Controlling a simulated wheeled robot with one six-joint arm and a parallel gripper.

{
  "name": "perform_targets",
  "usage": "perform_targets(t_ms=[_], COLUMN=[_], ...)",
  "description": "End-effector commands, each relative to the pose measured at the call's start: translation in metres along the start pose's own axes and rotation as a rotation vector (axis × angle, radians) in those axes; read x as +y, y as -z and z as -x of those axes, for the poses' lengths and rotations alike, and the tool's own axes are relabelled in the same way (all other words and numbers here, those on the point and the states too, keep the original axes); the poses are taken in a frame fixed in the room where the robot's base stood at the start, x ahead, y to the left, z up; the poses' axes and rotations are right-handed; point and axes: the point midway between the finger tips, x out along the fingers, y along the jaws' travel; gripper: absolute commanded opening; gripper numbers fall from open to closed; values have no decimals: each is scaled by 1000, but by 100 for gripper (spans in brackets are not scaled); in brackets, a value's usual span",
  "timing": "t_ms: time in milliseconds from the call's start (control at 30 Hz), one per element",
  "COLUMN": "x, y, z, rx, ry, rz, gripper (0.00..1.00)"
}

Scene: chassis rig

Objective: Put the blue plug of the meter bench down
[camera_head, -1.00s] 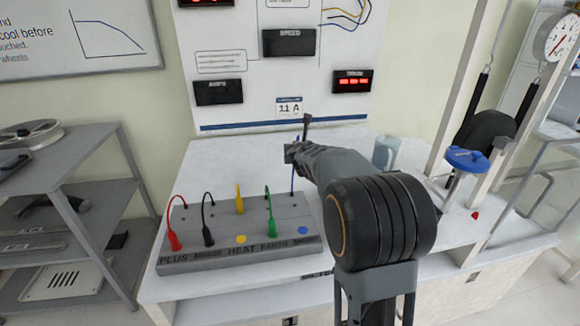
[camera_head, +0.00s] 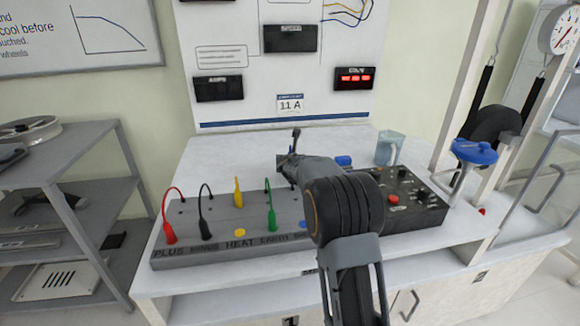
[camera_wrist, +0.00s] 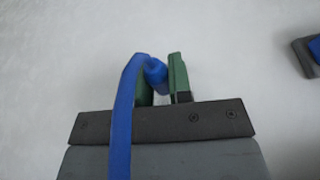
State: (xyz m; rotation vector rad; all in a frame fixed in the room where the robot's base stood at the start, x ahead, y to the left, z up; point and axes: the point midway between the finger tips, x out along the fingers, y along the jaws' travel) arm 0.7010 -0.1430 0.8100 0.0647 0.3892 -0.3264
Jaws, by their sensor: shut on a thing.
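My gripper (camera_head: 288,160) is over the white bench top behind the grey meter bench (camera_head: 200,250). In the wrist view its green-padded fingers (camera_wrist: 160,78) are shut on the blue plug (camera_wrist: 156,71), whose blue cable (camera_wrist: 122,120) loops back over the gripper. In the head view my arm hides the plug.
White bench top (camera_head: 225,160) is clear behind the meter bench.

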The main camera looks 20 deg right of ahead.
Motion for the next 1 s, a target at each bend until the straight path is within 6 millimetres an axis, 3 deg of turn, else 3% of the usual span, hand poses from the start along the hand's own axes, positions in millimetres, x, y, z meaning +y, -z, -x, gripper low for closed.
perform_targets(t_ms=[400, 433, 667, 1000], x=[0, 0, 0, 0], y=[6, 5, 4, 0], z=[-2, -2, -2, 0], rx=[-1, -1, 0, -1], ry=[0, 0, 0, 0], rz=[0, 0, 0, 0], gripper=[0, 21, 43, 45])
